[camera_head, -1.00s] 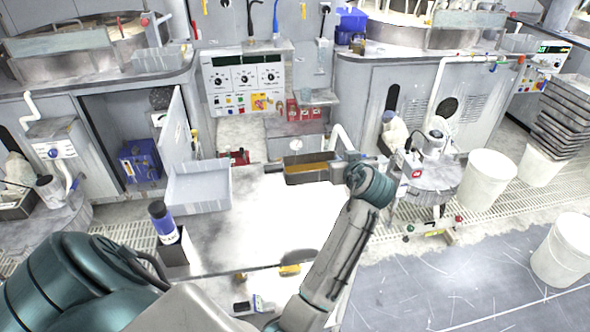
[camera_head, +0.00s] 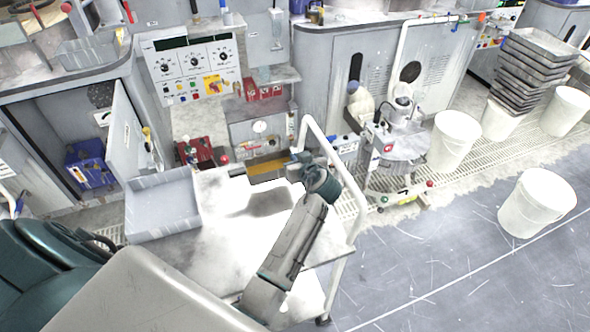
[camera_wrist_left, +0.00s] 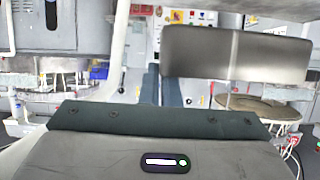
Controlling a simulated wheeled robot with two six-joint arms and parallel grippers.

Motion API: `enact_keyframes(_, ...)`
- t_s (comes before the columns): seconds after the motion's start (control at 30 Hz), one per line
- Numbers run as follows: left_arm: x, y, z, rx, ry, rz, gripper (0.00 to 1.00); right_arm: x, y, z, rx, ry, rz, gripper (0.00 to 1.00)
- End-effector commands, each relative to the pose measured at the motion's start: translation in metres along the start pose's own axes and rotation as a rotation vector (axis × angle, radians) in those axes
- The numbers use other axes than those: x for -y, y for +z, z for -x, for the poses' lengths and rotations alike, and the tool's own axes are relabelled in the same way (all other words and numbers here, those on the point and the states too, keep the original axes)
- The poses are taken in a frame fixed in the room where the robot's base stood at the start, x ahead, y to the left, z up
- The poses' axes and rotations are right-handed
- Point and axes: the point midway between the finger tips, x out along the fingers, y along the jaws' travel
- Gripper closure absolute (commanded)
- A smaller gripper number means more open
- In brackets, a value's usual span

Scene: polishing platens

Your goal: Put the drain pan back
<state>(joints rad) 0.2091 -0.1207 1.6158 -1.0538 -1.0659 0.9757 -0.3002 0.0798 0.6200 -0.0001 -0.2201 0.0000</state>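The drain pan (camera_head: 267,168) is a shallow grey tray with a brownish-yellow inside. In the head view it hangs in the air above the cart top, with a dark shadow under it. My left gripper (camera_head: 299,160) is at its right end and appears shut on it; the exact finger contact is too small to see. In the left wrist view a dark grey wall of the pan (camera_wrist_left: 235,55) fills the upper right, beside the fingers of my left gripper (camera_wrist_left: 161,88). My right gripper is not in view.
The cart top (camera_head: 225,200) carries a light grey bin (camera_head: 162,205) at left; a white handrail (camera_head: 347,170) rises at right. Behind stands a cabinet with a gauge (camera_head: 259,127) and a control panel (camera_head: 190,65). White buckets (camera_head: 537,203) stand at right beside open floor.

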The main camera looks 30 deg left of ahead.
Motion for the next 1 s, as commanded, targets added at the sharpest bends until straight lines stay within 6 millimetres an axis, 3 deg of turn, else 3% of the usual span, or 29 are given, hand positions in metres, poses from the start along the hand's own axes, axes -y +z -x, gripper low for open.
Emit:
enact_keyframes(0.5, -0.002, 0.057, -0.024, -0.001, 0.000, -0.002, 1.00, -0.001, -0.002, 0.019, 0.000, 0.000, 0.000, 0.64)
enact_keyframes(0.9, -0.002, 0.065, -0.027, -0.002, 0.001, 0.001, 1.00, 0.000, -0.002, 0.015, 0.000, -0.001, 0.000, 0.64)
enact_keyframes(1.0, -0.002, 0.064, -0.027, -0.001, 0.001, 0.001, 0.82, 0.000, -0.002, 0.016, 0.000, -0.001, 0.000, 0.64)
